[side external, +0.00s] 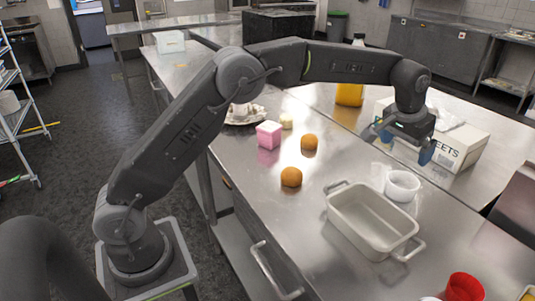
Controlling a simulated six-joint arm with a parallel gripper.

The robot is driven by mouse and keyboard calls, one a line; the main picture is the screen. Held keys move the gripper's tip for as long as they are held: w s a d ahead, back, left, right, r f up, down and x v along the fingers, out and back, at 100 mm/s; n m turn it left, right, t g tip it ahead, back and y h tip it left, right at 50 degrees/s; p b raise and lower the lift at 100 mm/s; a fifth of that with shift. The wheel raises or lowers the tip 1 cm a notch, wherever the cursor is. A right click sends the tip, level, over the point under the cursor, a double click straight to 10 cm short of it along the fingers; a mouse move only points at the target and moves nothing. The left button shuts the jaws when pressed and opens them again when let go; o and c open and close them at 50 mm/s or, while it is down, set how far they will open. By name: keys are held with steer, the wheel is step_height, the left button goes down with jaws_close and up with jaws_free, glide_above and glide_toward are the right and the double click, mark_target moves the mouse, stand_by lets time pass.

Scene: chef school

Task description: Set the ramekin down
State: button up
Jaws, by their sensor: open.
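The ramekin, a small white round dish (402,186), sits upright on the steel counter, just behind the right part of a rectangular baking dish. My gripper (402,149) is above and behind the ramekin, pointing down, with its blue-tipped fingers apart. It is open and nothing shows between its fingers. A visible gap separates the gripper from the ramekin in the picture. The ramekin looks empty, though its inside is only partly visible.
The light grey baking dish (371,222) has handles at both ends. A white carton (462,148) is behind the gripper. A red cup (464,288) is at the front right.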

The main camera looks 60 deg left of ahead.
steer(key=s+a+r+t, duration=0.1)
steer(key=s+a+r, duration=0.3)
steer(key=s, duration=0.5)
steer(key=s+a+r, duration=0.2)
steer(key=s+r, duration=0.4)
steer(key=s, duration=0.4)
steer(key=s+a+f, duration=0.1)
steer(key=s+f, duration=0.2)
steer(key=s, duration=0.6)
steer(key=s+a+f+t, duration=0.1)
steer(key=s+a+f, duration=0.1)
steer(key=s, duration=0.8)
steer(key=shift+s+f, duration=0.3)
steer(key=shift+f, duration=0.3)
